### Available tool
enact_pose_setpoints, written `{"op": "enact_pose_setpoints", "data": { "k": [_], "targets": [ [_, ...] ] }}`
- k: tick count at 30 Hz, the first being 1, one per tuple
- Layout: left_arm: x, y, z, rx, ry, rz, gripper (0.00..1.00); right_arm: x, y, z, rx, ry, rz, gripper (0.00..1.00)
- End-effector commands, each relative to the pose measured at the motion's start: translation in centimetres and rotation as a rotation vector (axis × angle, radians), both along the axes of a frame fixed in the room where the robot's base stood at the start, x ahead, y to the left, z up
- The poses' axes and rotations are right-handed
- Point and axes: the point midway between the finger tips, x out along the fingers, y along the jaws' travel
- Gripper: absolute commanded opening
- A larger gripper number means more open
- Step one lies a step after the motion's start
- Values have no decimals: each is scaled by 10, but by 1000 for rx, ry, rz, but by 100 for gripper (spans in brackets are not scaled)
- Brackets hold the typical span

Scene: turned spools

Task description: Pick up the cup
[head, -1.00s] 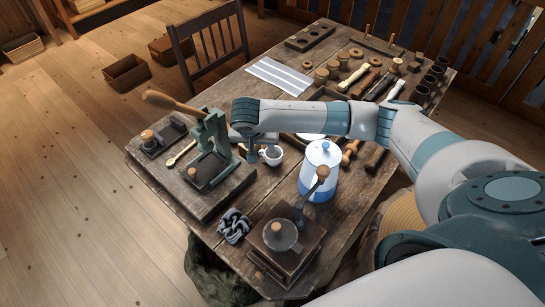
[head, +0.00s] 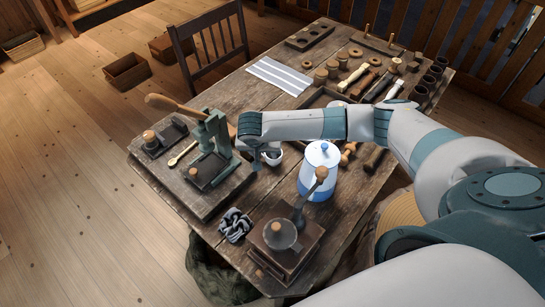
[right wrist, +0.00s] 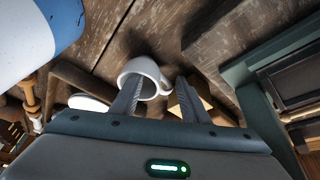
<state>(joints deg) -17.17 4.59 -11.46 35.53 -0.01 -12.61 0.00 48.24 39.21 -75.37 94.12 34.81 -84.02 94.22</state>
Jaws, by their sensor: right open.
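The white cup (head: 275,161) stands on the wooden table, between the green lever press and the blue-and-white canister. My right gripper (head: 258,154) is over it and hides part of it in the head view. In the right wrist view the cup (right wrist: 143,68) lies just beyond my open fingers (right wrist: 158,88). The left finger overlaps the cup's rim and the right finger is to the right of the cup. I cannot tell whether a finger is inside the cup or only above it. My left gripper is not in view.
The green lever press (head: 211,140) stands close left of the cup, and the blue-and-white canister (head: 320,172) close right. A hand grinder (head: 285,240) and a crumpled cloth (head: 235,224) are nearer the front edge. A striped cloth (head: 279,75) lies farther back.

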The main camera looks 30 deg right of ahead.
Motion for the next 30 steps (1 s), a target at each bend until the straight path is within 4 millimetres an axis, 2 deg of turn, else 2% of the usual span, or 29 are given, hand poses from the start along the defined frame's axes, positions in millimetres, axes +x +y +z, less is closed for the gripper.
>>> {"op": "enact_pose_setpoints", "data": {
  "k": [2, 7, 20, 26, 30],
  "targets": [
    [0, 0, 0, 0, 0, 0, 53, 0, 0, 0, 0, 0, 0, 41],
    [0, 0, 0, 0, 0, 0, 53, 0, 0, 0, 0, 0, 0, 1],
    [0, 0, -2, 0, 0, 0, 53, 0, 0, 6, 0, 0, -1, 0],
    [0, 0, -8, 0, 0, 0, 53, 1, 0, 29, 1, -4, 0, 0],
    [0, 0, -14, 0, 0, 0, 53, 1, 0, 52, 1, -2, 0, 0]
  ]
}}
